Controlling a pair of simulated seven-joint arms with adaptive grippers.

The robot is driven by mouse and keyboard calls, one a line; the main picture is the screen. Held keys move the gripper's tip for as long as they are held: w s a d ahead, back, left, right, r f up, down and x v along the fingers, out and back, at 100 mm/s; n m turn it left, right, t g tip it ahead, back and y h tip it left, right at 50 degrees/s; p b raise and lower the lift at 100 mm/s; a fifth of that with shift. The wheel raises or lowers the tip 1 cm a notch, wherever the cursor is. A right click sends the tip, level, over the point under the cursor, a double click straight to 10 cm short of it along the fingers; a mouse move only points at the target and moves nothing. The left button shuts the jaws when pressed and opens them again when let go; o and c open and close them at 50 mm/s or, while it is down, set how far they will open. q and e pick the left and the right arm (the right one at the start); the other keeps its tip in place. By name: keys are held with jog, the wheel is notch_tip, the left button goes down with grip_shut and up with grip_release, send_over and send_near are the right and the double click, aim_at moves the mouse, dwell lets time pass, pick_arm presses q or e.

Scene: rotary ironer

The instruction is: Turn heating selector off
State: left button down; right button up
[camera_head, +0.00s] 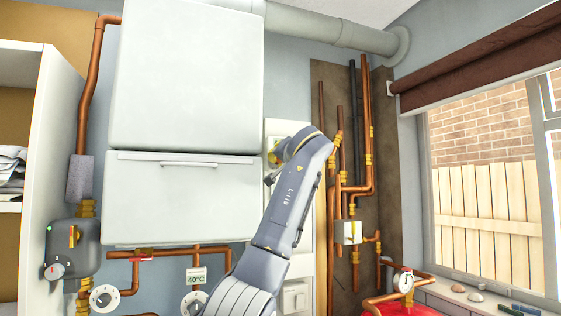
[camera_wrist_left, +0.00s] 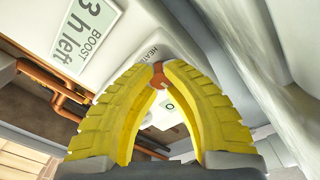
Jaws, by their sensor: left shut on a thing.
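The heating selector is a small orange-red knob (camera_wrist_left: 158,80) on a white control panel (camera_wrist_left: 125,35), with a partly hidden label starting "HEAT" beside it and a white plate marked "O" below it. My left gripper (camera_wrist_left: 160,72) has its yellow fingers shut on the knob, with the tips closing around it. In the head view my left gripper (camera_head: 272,152) is at the tall white panel right of the boiler, mostly hidden behind my own arm. The knob does not show in the head view, and its exact pointing direction is hard to tell. My right gripper is not in view.
A display (camera_wrist_left: 84,35) reads "BOOST 3 h left". The white boiler (camera_head: 185,200) stands left of my arm. Copper pipes (camera_head: 365,130) run up a board on the right, and a gauge (camera_head: 403,282) sits above a red vessel (camera_head: 395,308). Dials (camera_head: 104,298) are at lower left.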

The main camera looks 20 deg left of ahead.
pick_arm(q)
jog(key=n, duration=1)
jog(key=shift+w+f+n+y, duration=0.1)
jog(key=shift+f+n+y, duration=0.15)
jog(key=shift+n+y, duration=0.15)
dwell(0.4)
jog(key=c, duration=1.2)
grip_release()
jog(key=shift+r, duration=0.15)
jog(key=v, duration=1.2)
